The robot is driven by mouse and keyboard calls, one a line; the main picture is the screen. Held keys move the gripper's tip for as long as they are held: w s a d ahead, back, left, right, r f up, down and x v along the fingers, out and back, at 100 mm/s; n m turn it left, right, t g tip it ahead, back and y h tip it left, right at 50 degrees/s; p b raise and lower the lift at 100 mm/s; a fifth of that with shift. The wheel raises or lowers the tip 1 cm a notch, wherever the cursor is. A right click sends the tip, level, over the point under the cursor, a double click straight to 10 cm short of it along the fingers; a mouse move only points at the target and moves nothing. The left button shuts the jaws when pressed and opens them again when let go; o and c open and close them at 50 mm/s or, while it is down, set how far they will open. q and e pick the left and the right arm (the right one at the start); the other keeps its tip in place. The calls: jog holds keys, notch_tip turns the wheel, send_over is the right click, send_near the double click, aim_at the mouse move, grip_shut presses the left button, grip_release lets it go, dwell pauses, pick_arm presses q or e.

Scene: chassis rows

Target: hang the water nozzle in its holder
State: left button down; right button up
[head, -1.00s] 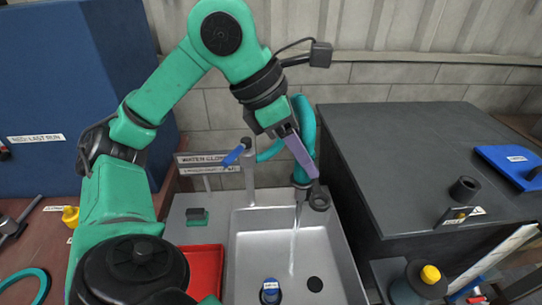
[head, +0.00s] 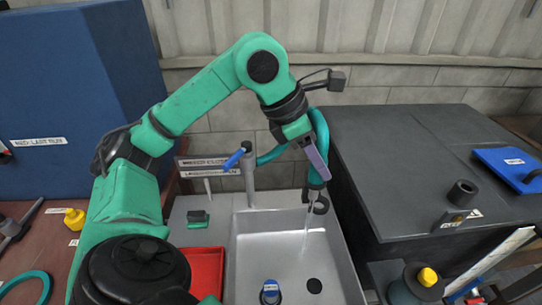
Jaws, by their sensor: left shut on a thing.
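The water nozzle (head: 315,184) is a teal and dark spray head on a thick teal hose (head: 320,130). My left gripper (head: 316,160), with purple fingers, is shut on it above the right side of the sink. The nozzle points down and a thin stream of water (head: 306,225) falls from it into the basin. A dark ring-shaped holder (head: 321,208) is at the sink's right rim. The nozzle's lower end overlaps it in the picture; I cannot tell whether it is inside, in front or above. My right gripper is not in view.
The grey sink (head: 262,221) has a post with a blue lever (head: 234,159) behind it. A blue-capped container (head: 270,291) stands in the basin. A red tray (head: 206,268) lies left. The dark cabinet (head: 400,140) on the right carries a hollow black cylinder (head: 462,193).

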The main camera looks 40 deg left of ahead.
pick_arm(q)
jog(key=shift+w, duration=0.2)
jog(key=w+f, duration=0.1)
jog(key=w, duration=0.1)
jog(key=w+f+p, duration=0.1)
jog(key=w, duration=0.1)
jog(key=shift+a+f, duration=0.1)
jog(key=shift+f, duration=0.3)
dwell(0.6)
jog(key=shift+f, duration=0.2)
notch_tip(320, 180, down, 7)
jog(key=b, duration=0.6)
jog(key=shift+c, duration=2.2)
grip_release()
jog(key=shift+s, duration=0.1)
